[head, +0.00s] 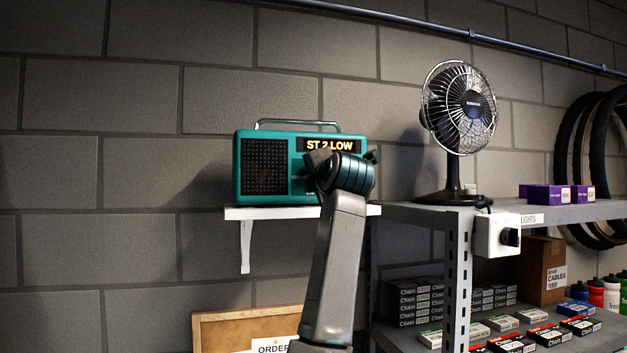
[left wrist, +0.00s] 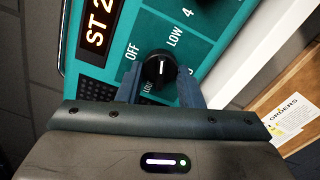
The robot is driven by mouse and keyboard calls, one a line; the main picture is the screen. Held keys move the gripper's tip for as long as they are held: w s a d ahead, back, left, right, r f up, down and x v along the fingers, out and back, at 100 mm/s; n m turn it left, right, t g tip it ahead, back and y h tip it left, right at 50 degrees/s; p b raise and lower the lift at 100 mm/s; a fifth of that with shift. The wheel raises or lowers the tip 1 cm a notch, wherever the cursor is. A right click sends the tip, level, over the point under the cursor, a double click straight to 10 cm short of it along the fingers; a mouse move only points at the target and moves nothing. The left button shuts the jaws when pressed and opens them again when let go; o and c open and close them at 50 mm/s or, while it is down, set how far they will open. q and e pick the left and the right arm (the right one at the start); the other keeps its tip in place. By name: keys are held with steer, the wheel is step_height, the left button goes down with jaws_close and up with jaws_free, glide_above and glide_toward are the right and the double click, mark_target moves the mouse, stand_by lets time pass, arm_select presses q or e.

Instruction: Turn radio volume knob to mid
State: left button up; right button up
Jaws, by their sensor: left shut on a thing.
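The teal radio (head: 264,168) stands on a small white wall shelf, and its display (head: 331,145) reads "ST 2 LOW". My left gripper (head: 327,160) is in front of the radio's right half and hides its knobs in the head view. In the left wrist view the black volume knob (left wrist: 158,69) sits between the two fingers of my left gripper (left wrist: 160,82), which is shut on it. The labels "OFF" and "LOW" show beside the knob. The radio's face (left wrist: 150,30) fills the upper part of that view. My right gripper is not in view.
The white shelf (head: 262,213) ends beside a grey metal rack (head: 400,212). A black fan (head: 457,110) stands on the rack, with a white switch box (head: 496,236) at its front edge. A cork board (head: 225,330) hangs below the radio.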

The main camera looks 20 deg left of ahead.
arm_select(q)
steer(key=m+b, duration=0.1)
steer(key=m, duration=1)
steer(key=m+b, duration=0.1)
steer(key=m, duration=1.1)
steer(key=shift+w+d+r, duration=0.15)
steer(key=shift+m, duration=0.3)
steer(key=o, duration=1)
steer(key=shift+c, duration=0.2)
